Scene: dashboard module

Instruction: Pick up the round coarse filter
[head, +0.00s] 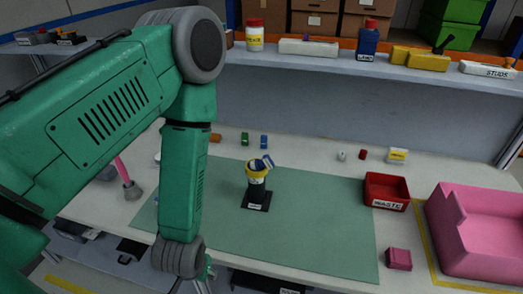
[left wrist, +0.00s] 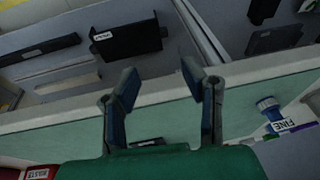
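No part reads clearly as the round coarse filter. A dark upright holder (head: 256,194) with a yellow ring and a tilted blue-and-white piece (head: 262,163) on top stands mid-mat; its label is too small to read. In the left wrist view a blue-topped round part labelled FINE (left wrist: 276,116) lies at the right on the mat. My left gripper (left wrist: 165,84) is open and empty near the table's front edge. In the head view my left arm mostly hides it. My right gripper is not in view.
The green mat (head: 320,225) is largely clear. A red WASTE bin (head: 386,190), a pink bin (head: 478,235) and a small dark-pink box (head: 398,259) stand at the right. Several small parts line the back. A shelf (head: 350,66) with bottles and labelled items runs behind.

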